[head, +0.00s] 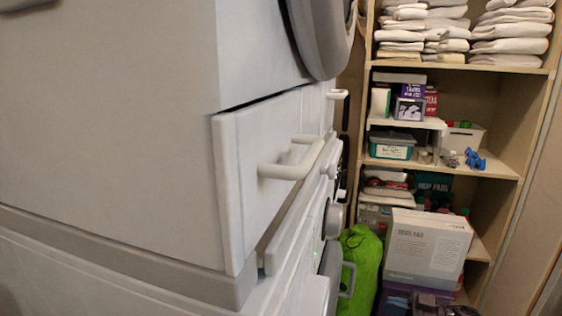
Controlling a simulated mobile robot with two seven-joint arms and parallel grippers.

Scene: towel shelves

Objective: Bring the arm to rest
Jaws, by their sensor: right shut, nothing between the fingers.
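My right gripper (438,304) shows as a small dark shape at the bottom edge, right of centre. It is shut and empty, and most of it is cut off by the frame. It appears in front of the lower part of the shelf unit, below a white box (428,245). I cannot tell how far it is from the box. My left gripper is not in view.
White stacked appliances with a handle (290,165) fill the left side. A wooden shelf unit (500,168) holds folded towels (510,32), boxes and a teal container (391,148). A green bag (361,262) stands between them. A wall bounds the right.

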